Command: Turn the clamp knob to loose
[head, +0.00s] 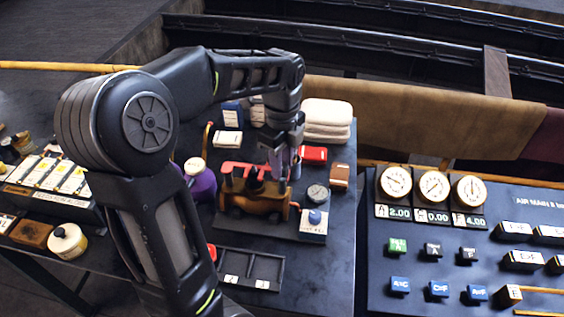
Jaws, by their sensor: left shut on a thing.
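A brown-orange valve body (254,199) with red parts on top sits on a dark base plate on the bench. A blue knob (315,216) stands on a small white labelled block at the plate's front right corner; its lettering is too small to read. My left gripper (280,165) points down above the back right of the valve body, apart from the blue knob. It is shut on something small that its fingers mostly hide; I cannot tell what. My right gripper is not in view.
A round gauge (318,193), red box (313,154) and white folded cloths (327,118) lie right and behind. A purple pot (200,181) stands left, a dark divided tray (250,268) in front. A gauge panel (460,240) fills the right side.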

